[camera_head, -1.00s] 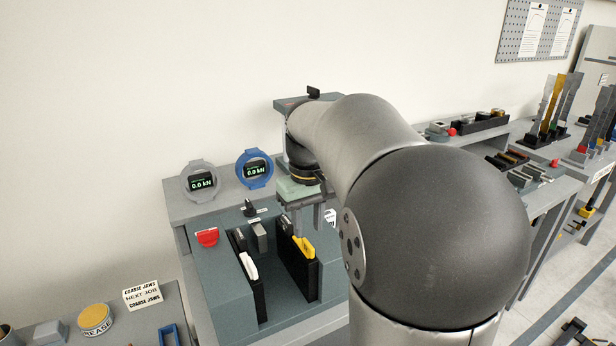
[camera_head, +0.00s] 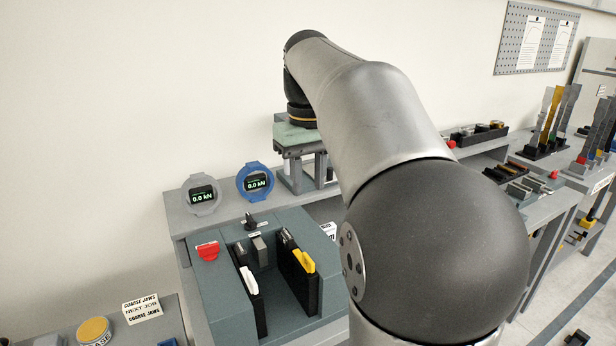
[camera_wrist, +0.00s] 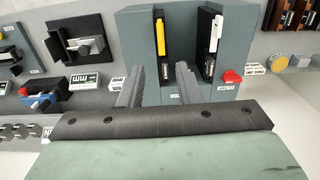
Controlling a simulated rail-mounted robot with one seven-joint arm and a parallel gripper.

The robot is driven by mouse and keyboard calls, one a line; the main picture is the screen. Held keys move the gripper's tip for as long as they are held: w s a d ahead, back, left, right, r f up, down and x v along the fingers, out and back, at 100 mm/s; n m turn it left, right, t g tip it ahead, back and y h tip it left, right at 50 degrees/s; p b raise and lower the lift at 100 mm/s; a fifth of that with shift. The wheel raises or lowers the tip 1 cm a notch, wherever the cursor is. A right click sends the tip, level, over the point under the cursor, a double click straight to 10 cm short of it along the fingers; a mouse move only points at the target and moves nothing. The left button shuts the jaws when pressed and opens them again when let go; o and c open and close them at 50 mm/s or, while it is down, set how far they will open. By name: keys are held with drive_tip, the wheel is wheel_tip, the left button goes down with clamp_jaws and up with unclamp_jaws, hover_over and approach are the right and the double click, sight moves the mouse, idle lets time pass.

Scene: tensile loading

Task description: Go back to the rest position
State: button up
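My gripper (camera_head: 308,178) is up behind the teal machine, near the back wall, with its fingers pointing down. In the wrist view my gripper (camera_wrist: 157,88) shows two grey fingers apart with nothing between them. The teal machine (camera_head: 222,262) stands on the bench below and in front. It has two dark upright jaw blocks, one with a white lever (camera_head: 249,281) and one with a yellow lever (camera_head: 304,261). My gripper touches none of these. My own arm hides part of the bench to the right.
A grey-rimmed gauge (camera_head: 201,194) and a blue-rimmed gauge (camera_head: 255,181) both read 0.0 kN. A red button (camera_head: 208,251) is on the machine. A yellow-lidded tin (camera_head: 93,331) sits at lower left. Racks of upright strips (camera_head: 551,123) stand at the right. The space above the machine is clear.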

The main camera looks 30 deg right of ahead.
drive_tip(key=s+a+f, duration=0.6)
drive_tip(key=s+f, duration=0.2)
drive_tip(key=f, duration=0.4)
drive_tip(key=s+a+f, duration=0.7)
drive_tip(key=s+f, duration=0.2)
drive_tip(key=f, duration=0.4)
drive_tip(key=shift+s, duration=0.25)
